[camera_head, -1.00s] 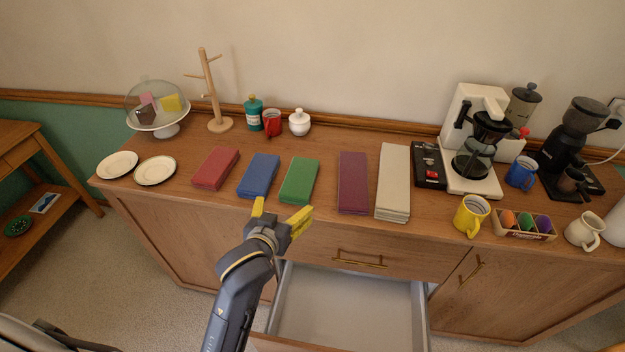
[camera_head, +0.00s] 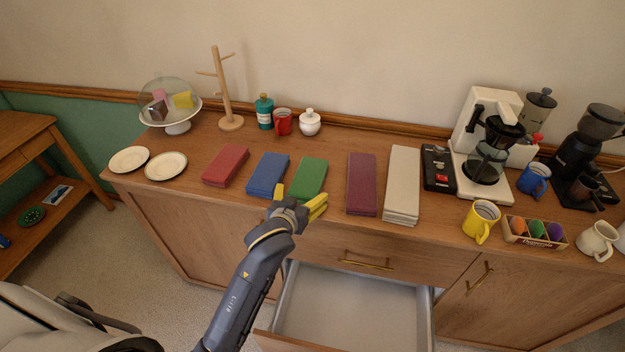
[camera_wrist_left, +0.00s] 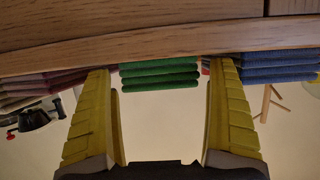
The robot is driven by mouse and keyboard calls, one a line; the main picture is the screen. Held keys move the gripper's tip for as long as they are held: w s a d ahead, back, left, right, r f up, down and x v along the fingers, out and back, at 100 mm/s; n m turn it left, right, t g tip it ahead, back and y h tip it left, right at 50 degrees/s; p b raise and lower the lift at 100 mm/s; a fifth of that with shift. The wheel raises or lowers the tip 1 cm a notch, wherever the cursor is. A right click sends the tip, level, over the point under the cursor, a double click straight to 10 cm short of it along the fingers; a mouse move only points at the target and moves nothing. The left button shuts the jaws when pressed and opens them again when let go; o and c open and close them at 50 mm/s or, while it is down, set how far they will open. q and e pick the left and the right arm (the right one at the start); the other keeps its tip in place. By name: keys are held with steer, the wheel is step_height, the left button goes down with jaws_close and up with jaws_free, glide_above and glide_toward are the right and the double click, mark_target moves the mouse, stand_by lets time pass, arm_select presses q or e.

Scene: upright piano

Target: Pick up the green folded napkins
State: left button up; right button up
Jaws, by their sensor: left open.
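The green folded napkins (camera_head: 309,177) lie in a flat stack on the wooden sideboard, between the blue stack and the maroon stack. My left gripper (camera_head: 299,197) is open and empty at the front end of the green stack, near the sideboard's front edge. In the left wrist view, which looks upside down, the layered end of the green napkins (camera_wrist_left: 160,75) shows between the two spread yellow fingers of the left gripper (camera_wrist_left: 162,78). I cannot tell whether either finger touches the stack. My right gripper is not in view.
Blue napkins (camera_head: 267,174) lie close on the left, with red napkins (camera_head: 226,165) beyond. Maroon napkins (camera_head: 361,183) and cream napkins (camera_head: 402,182) lie to the right. An open drawer (camera_head: 352,309) sticks out below.

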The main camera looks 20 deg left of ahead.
arm_select(q)
steer(key=shift+c, duration=0.3)
steer(key=c, duration=1)
steer(key=shift+r, duration=0.1)
